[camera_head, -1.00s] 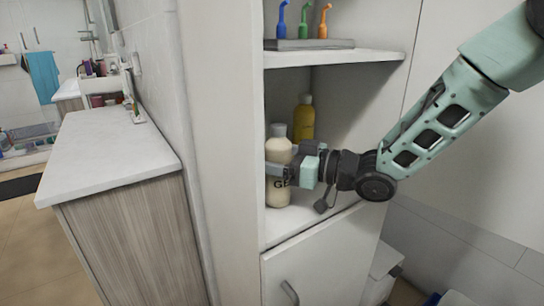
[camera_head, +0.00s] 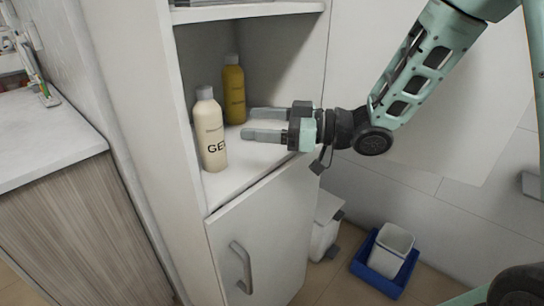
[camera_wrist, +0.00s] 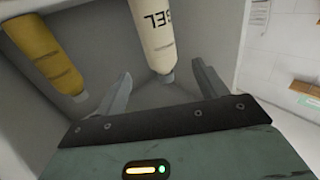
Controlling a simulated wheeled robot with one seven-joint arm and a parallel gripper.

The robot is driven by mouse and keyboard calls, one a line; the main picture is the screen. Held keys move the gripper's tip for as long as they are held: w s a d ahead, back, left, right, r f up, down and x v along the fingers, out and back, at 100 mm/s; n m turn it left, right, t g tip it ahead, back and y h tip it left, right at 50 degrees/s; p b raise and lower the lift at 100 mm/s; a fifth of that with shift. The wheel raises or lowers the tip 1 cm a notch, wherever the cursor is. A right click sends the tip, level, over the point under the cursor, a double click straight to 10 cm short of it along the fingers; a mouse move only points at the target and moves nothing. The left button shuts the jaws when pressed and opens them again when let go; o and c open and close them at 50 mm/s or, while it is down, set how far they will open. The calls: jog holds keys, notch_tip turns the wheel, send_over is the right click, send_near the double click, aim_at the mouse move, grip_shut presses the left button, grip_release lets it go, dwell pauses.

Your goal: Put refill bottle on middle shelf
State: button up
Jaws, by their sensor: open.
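A cream bottle (camera_head: 210,130) with "GEL" lettering and a pale cap stands upright on the cabinet shelf (camera_head: 232,181), near its front left edge. My gripper (camera_head: 249,123) is open and empty, its two fingers pointing left at the bottle with a gap between. In the wrist view, the cream bottle (camera_wrist: 153,32) lies ahead of the open gripper (camera_wrist: 160,72), roughly between the finger directions. Nothing is between the fingers.
A yellow bottle (camera_head: 233,92) stands further back on the same shelf and also shows in the wrist view (camera_wrist: 42,52). An upper shelf (camera_head: 245,11) lies above. A door with a handle (camera_head: 243,266) is below.

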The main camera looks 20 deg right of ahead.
jog(key=f+h, duration=0.1)
jog(key=h, duration=0.1)
jog(key=a+f+m+t+h, duration=0.1)
jog(key=h, duration=0.1)
jog(key=a+f+m+h, duration=0.1)
jog(key=h, duration=0.1)
jog(key=shift+f, duration=0.3)
jog(key=s+d+f+m+g+h, duration=0.2)
jog(key=s+g+h, duration=0.2)
jog(key=s, duration=0.9)
jog(key=s+d+f+m+g+h, duration=0.2)
jog(key=s+h, duration=0.4)
jog(key=s, duration=0.7)
jog(key=shift+d+f+g, duration=0.35)
jog(key=shift+d+g, duration=0.25)
jog(key=shift+g, duration=0.3)
